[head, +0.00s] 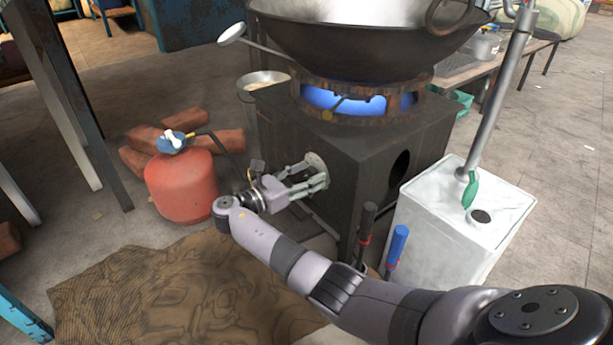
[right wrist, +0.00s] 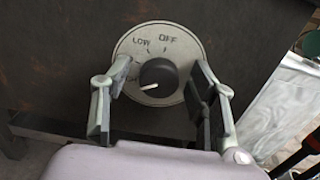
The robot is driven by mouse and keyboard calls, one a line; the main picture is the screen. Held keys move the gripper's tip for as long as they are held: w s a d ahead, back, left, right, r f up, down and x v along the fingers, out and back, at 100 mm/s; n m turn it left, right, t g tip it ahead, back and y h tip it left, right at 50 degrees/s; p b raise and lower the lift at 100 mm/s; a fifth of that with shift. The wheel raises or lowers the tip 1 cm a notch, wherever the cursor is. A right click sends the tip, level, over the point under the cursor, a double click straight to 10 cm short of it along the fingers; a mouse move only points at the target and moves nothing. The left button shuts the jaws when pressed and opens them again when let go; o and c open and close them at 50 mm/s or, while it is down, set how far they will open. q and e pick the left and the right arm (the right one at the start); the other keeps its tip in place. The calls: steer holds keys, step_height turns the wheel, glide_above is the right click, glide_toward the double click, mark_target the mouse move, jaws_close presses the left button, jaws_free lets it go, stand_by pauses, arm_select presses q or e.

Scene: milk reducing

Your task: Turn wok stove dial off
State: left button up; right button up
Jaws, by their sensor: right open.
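The wok stove (head: 345,155) is a dark metal box with a blue flame (head: 355,102) burning under a large black wok (head: 370,50). Its dial plate (head: 317,161) is on the left-hand face. In the right wrist view the dial is a black round knob (right wrist: 159,74) on a pale disc marked LOW and OFF near the top. The knob's white mark points to the lower left. My right gripper (head: 312,177) is at the dial. In the wrist view its open fingers (right wrist: 156,98) straddle the knob, with gaps on both sides. My left gripper is not in view.
A red gas cylinder (head: 180,186) stands left of the stove, with bricks (head: 143,140) behind it. A white metal can (head: 450,225) stands at the right. Two handled tools (head: 397,247) stand before the stove. Brown matting (head: 180,295) lies on the floor.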

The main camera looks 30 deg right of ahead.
steer(key=shift+c, duration=0.4)
steer(key=c, duration=1)
steer(key=shift+c, duration=0.2)
